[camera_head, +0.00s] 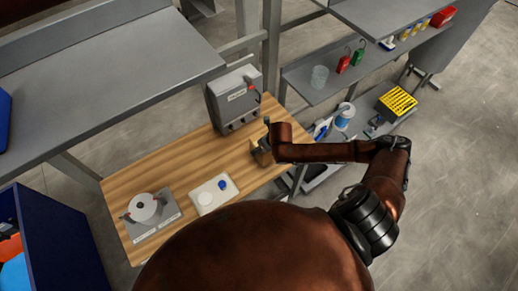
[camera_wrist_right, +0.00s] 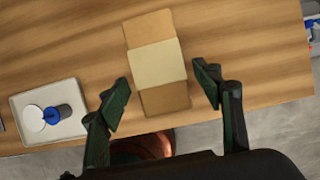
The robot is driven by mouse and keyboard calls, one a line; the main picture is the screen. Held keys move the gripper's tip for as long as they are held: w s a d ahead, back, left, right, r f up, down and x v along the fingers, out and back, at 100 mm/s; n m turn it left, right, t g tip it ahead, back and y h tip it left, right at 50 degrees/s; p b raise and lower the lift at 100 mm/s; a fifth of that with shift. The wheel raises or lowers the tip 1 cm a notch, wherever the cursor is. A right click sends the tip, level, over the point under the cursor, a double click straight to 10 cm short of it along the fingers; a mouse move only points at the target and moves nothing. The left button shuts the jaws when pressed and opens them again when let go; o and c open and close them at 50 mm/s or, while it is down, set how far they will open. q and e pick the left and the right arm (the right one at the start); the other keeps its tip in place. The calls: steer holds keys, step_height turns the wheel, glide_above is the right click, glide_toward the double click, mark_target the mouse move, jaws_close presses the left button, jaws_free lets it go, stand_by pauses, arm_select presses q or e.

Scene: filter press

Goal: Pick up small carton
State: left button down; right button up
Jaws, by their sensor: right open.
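The small carton (camera_wrist_right: 156,64) is a brown box with a paler middle face, on the wooden table near its front edge in the right wrist view. In the head view only a little of the carton (camera_head: 261,157) shows beside my right gripper (camera_head: 266,139). In the right wrist view my right gripper (camera_wrist_right: 165,88) is open, its fingers on either side of the carton's near end. A gap shows between the left finger and the carton, and another at the right finger. My left gripper is not in view.
On the wooden table (camera_head: 150,171) stand a grey device (camera_head: 235,98), a white tray (camera_head: 213,194) with a blue-capped item, and a plate with a round white part (camera_head: 143,207). Grey shelves (camera_head: 335,72) stand at the right. A blue bin (camera_head: 60,240) is at lower left.

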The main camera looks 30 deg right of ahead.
steer(key=p+x, duration=0.1)
steer(key=x, duration=0.2)
steer(key=shift+w+d, duration=0.1)
steer(key=shift+x, duration=1.1)
steer(key=c, duration=1.4)
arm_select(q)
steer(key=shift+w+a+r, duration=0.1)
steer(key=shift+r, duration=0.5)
arm_select(e)
steer(key=shift+c, duration=0.6)
steer(key=shift+r, duration=0.1)
